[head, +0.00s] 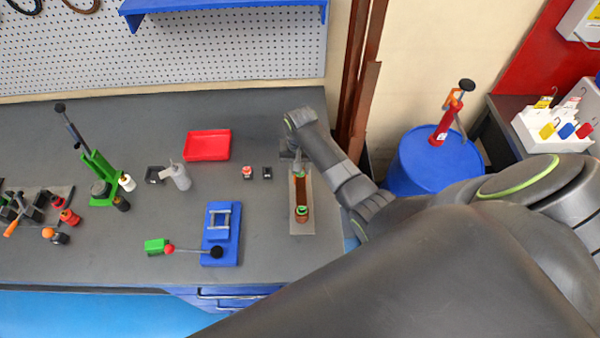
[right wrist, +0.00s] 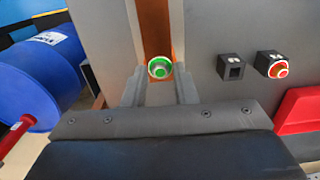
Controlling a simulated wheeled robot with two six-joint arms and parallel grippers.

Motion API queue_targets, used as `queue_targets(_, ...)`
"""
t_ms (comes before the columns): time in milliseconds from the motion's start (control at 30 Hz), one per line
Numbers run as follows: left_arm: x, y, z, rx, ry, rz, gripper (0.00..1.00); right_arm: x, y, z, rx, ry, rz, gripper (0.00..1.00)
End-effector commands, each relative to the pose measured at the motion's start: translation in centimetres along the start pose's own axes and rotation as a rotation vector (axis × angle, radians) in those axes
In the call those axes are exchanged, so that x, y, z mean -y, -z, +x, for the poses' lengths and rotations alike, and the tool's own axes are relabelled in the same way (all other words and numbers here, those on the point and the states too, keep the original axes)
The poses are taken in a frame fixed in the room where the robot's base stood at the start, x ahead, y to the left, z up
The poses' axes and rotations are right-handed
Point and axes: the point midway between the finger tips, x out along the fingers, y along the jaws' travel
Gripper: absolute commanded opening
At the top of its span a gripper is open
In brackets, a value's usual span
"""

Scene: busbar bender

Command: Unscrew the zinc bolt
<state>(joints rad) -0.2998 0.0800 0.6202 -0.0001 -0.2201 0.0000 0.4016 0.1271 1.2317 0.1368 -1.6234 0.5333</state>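A copper busbar (head: 302,193) lies on a grey plate (head: 301,230) towards the right of the bench. A silver bolt head with a green ring (right wrist: 159,68) sits on the busbar in the right wrist view; it looks like the zinc bolt. Another green-ringed bolt (head: 302,211) is at the busbar's near end. My right gripper (head: 295,158) is over the busbar's far end. In the right wrist view its two fingers (right wrist: 160,78) are apart, with the silver bolt between or just beyond their tips; I cannot tell if they touch it. My left gripper is not in view.
Left of the plate are a small black block (head: 267,173) and a red-and-white capped piece (head: 247,172). A red tray (head: 207,145), grey bottle (head: 180,177) and blue fixture with lever (head: 221,235) stand farther left. A blue drum (head: 420,165) is right of the bench.

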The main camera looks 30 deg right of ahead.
Motion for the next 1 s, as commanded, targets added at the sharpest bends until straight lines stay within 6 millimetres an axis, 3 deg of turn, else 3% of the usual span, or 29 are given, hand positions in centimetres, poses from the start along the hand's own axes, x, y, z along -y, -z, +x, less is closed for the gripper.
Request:
queue_targets(800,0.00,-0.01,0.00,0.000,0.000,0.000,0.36,0.04,-0.01,0.00,0.000,0.000,0.091,0.25)
queue_targets(1000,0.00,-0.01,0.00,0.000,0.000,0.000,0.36,0.05,-0.01,0.00,0.000,0.000,0.090,0.00)
